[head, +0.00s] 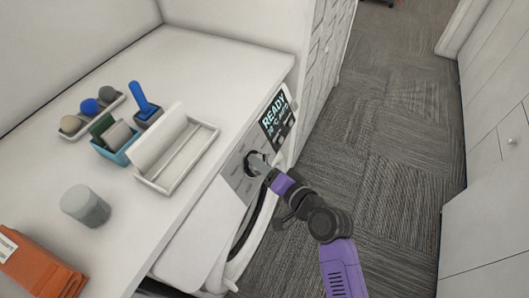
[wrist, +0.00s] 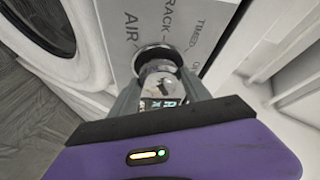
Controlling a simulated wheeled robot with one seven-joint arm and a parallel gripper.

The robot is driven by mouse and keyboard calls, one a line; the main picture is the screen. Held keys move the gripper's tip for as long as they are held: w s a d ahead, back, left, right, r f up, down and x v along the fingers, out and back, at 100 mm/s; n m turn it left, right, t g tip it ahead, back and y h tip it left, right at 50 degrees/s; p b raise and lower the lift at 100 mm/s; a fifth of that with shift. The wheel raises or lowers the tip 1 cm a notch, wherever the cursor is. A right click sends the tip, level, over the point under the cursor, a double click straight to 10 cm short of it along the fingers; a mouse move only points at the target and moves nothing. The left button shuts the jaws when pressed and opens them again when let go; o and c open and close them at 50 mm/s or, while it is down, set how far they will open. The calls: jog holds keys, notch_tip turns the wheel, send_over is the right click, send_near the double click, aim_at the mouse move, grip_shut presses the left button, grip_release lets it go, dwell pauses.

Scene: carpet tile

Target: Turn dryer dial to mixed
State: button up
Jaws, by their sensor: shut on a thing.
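The white dryer (head: 208,228) stands below the counter, with a grey control panel (head: 238,180) and a dark display (head: 277,122) reading READY above a smaller line. The round metallic dial (head: 251,158) is on the panel, partly hidden by my gripper (head: 259,166). In the wrist view, the fingers of my gripper (wrist: 162,85) are shut on the dial (wrist: 155,52), one on each side. Labels AIR, RACK and TIMED show on the panel around it (wrist: 135,12). Another label is cut off. I see no word "mixed", and the dial's pointer cannot be made out.
The round dryer door (head: 262,215) is below the panel. Carpet (head: 385,150) is clear toward cabinets (head: 495,180) at right.

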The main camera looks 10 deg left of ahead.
jog(key=m+p, duration=0.1)
jog(key=p, duration=0.1)
jog(key=m+h+p, duration=0.1)
jog(key=m+p, duration=0.1)
jog(key=shift+r+g, duration=0.3)
jog(key=shift+r, duration=0.1)
jog(key=shift+f+m+g+h+p, duration=0.2)
jog(key=shift+m+g+h+p, duration=0.35)
jog(key=shift+m, duration=0.55)
jog(key=o, duration=1.4)
jog(key=shift+b+v, duration=0.45)
jog(key=shift+v, duration=3.35)
jog(key=shift+s, duration=0.1)
